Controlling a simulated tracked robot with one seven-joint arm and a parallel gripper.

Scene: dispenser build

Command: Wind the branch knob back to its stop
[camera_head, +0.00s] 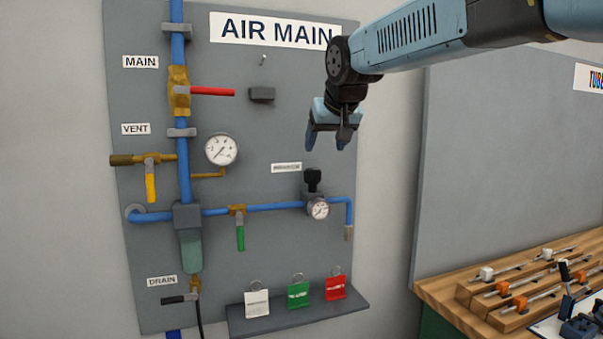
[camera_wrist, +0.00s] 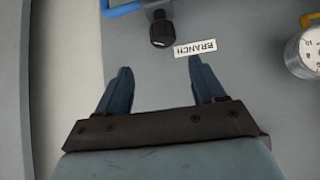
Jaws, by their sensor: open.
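The branch knob (camera_head: 312,178) is a black knob on top of the regulator on the blue branch pipe, at the right part of the grey AIR MAIN panel. A small round gauge (camera_head: 318,209) sits on the regulator below it. In the wrist view the black knob (camera_wrist: 161,30) shows beyond the fingertips, near the top middle, beside the BRANCH label (camera_wrist: 195,48). My gripper (camera_head: 328,145) is open and empty, above and a little right of the knob, apart from it. Its two fingers also show in the wrist view (camera_wrist: 160,75). How far the knob is turned cannot be told.
A red main handle (camera_head: 212,91), yellow vent handle (camera_head: 150,186), larger gauge (camera_head: 221,149) and green handle (camera_head: 240,236) stand out from the panel. A ledge (camera_head: 300,312) below holds white, green and red tags. A wooden bench (camera_head: 440,287) with tools is at right.

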